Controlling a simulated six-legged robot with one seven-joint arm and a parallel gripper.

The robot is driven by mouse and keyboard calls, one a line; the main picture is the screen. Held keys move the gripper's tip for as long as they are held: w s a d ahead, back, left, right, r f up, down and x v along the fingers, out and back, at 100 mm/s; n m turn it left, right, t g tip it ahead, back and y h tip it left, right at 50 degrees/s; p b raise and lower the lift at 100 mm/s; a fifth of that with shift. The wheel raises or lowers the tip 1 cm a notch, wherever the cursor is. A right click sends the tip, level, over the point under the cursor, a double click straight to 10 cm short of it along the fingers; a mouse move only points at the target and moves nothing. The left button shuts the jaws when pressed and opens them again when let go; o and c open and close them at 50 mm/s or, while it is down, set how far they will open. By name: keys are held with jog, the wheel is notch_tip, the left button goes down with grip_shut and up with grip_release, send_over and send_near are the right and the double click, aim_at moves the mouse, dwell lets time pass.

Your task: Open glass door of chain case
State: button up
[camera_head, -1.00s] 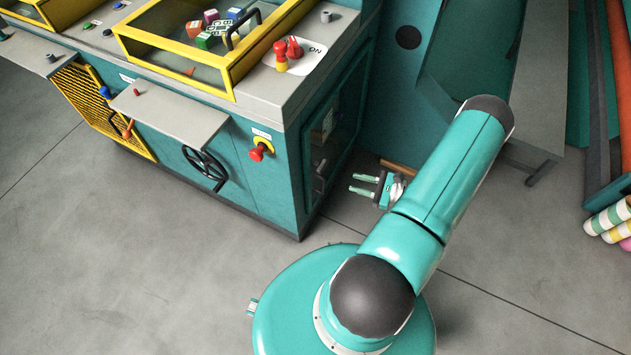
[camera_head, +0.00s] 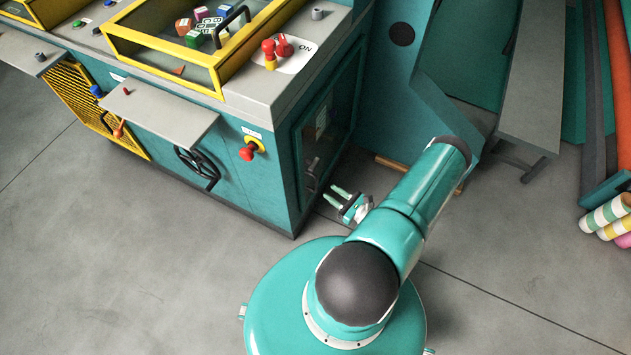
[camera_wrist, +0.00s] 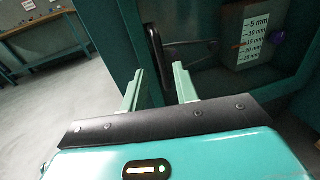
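The chain case is in the side of the teal machine; its dark glass door (camera_head: 326,127) shows at the machine's right end and is shut. Its dark upright handle (camera_head: 311,174) sits low on the left side of the door. In the wrist view the handle (camera_wrist: 156,55) stands just beyond and between my fingertips, and the glass (camera_wrist: 202,66) lies to its right. My gripper (camera_head: 335,195) is open and empty, its two pale green fingers pointing at the handle, apart from it. In the wrist view my gripper (camera_wrist: 158,82) also shows open.
Behind the glass is a box with a millimetre scale (camera_wrist: 248,35). A yellow-framed glass lid (camera_head: 165,50), red knobs (camera_head: 276,50) and a black handwheel (camera_head: 198,168) are on the machine. A grey bench (camera_head: 530,110) stands right. Floor is clear in front.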

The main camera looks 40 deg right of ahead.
aim_at(316, 190)
jog(key=w, duration=0.5)
jog(key=w+a, duration=0.1)
jog(key=w, duration=0.2)
grip_shut()
